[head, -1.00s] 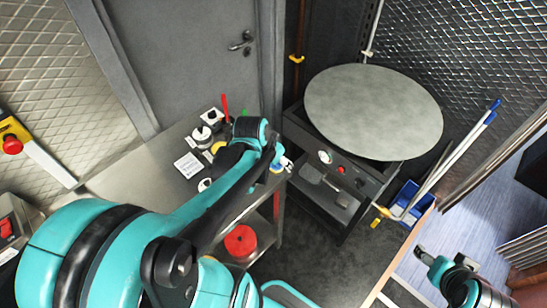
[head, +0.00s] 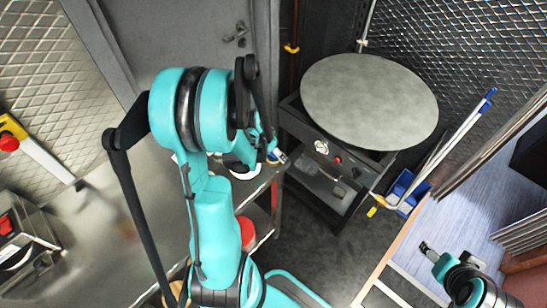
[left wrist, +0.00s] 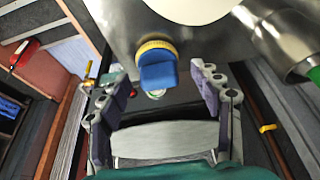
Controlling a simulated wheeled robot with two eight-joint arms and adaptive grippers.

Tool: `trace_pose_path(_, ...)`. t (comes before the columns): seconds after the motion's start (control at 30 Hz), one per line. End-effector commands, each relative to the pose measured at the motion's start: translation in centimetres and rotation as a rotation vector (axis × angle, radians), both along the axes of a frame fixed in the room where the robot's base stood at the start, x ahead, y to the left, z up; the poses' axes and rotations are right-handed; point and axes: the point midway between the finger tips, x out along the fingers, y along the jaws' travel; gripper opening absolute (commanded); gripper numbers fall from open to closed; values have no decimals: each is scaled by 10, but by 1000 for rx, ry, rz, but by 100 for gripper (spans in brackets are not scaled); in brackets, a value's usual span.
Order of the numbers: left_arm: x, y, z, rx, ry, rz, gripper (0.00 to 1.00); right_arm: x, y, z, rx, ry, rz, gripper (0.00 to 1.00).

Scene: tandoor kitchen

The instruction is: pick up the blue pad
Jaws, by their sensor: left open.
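The blue pad (left wrist: 158,72) has a yellow ring behind it and sits at the edge of the metal counter (left wrist: 215,40) in the left wrist view. My left gripper (left wrist: 157,78) is open, with one finger on each side of the pad and visible gaps to it. In the head view a small blue patch (head: 273,156) shows at the counter's right end, and my arm hides most of the left gripper there. My right gripper (head: 427,249) is at the lower right of the head view, away from the counter; its opening is unclear.
A cabinet with a large round grey disc (head: 370,100) stands right of the counter. A red round item (head: 247,232) is on the shelf below. A blue bin (head: 408,190) with long poles stands farther right. A white round item (left wrist: 190,8) is on the counter near the pad.

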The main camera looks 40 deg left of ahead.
Motion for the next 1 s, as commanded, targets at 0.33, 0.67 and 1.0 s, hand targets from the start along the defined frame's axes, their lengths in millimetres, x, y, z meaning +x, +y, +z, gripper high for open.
trace_pose_path(0.33,1,0,-1,0,0,0,38,0,0,0,0,0,0,64)
trace_pose_path(0.67,1,0,-1,0,0,0,5,0,0,0,0,0,0,64)
trace_pose_path(1.0,0,0,22,0,1,0,5,0,0,9,0,0,0,64)
